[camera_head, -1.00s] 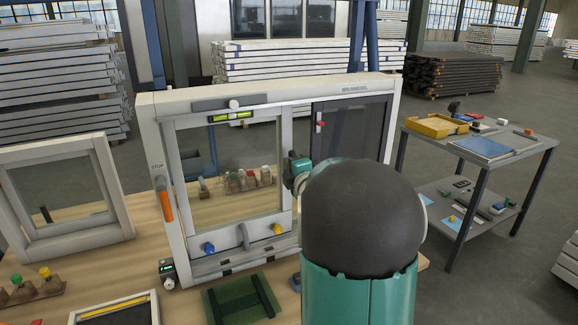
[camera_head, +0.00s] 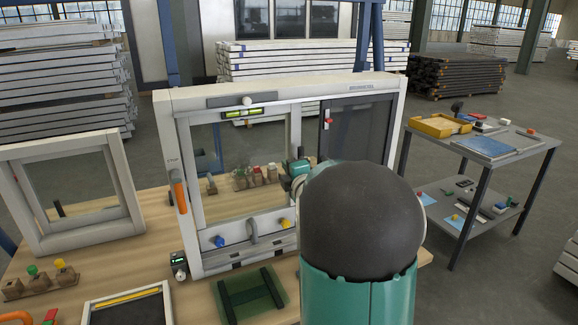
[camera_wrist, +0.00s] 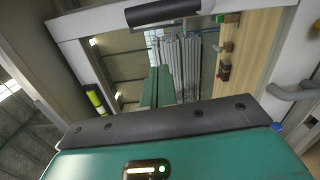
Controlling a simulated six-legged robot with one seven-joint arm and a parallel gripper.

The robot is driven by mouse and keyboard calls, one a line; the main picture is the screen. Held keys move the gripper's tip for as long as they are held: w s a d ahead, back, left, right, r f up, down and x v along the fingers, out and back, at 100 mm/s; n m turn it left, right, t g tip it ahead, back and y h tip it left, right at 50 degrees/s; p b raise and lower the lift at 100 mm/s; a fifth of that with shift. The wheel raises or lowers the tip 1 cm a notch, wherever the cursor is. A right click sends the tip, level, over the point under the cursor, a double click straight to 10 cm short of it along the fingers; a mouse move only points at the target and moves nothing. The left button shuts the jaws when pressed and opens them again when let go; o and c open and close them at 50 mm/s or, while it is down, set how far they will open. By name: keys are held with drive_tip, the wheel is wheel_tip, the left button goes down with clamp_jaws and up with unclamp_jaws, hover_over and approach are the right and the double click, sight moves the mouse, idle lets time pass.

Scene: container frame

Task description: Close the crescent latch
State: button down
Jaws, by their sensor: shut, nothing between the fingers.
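A white sliding window frame (camera_head: 180,104) stands upright on the wooden bench, with a dark panel at its right. I cannot make out the crescent latch for certain; my arm covers much of the middle stile in the head view. In the wrist view a dark cylindrical bar (camera_wrist: 162,12) lies across a white frame member at the top; I cannot tell whether it is the latch. My gripper (camera_wrist: 160,120) shows in the wrist view as a grey bolted bar and green housing; its fingertips are not clear. It is shut and empty, close to the window. The head view hides it behind my arm.
The window carries an orange handle (camera_head: 179,197), a spirit level (camera_head: 242,113), a blue knob (camera_head: 219,242), a yellow knob (camera_head: 285,223), a grey curved handle (camera_head: 252,231) and a red lever (camera_head: 327,121). A smaller frame (camera_head: 122,172) stands left. A cart (camera_head: 480,172) stands right.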

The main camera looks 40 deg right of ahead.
drive_tip(key=v, duration=0.9)
drive_tip(key=shift+d, duration=0.2)
drive_tip(key=shift+w+a+r, duration=0.1)
drive_tip(key=shift+a+r, duration=0.05)
